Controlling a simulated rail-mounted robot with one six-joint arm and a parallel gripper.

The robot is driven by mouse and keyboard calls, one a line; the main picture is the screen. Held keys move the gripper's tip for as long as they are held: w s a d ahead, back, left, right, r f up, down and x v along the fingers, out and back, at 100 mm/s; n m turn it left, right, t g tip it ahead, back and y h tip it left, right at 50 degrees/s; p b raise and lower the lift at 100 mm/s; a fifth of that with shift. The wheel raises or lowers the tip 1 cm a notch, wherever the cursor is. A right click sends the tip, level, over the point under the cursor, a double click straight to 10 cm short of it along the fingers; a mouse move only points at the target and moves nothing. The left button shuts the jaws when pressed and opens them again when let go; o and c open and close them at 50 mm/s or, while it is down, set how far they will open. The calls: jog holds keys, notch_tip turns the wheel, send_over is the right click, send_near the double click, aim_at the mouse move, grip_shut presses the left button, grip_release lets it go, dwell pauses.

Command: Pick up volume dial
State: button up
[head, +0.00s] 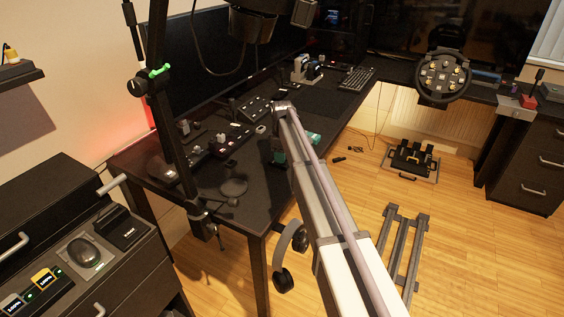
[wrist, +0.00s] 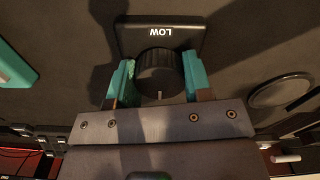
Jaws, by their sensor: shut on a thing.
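The volume dial (wrist: 160,72) is a black, ridged round knob on a dark base with an upside-down "LOW" display, at the upper middle of the wrist view. My gripper (wrist: 158,82) has teal fingertips, one on each side of the knob, and is shut on it. In the head view my gripper (head: 279,157) is over the front right part of the black desk, and I cannot make out the dial there. I cannot tell whether the dial's base touches the desk.
A teal object (head: 313,138) lies on the desk right of my gripper; it also shows in the wrist view (wrist: 14,66). Black control boxes (head: 222,142) stand to the left. A dark round disc (wrist: 280,91) lies at the right in the wrist view. A keyboard (head: 358,78) is further back.

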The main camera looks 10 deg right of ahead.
jog(key=c, duration=0.5)
notch_tip(320, 180, up, 10)
jog(key=p, duration=1)
jog(key=shift+r, duration=0.1)
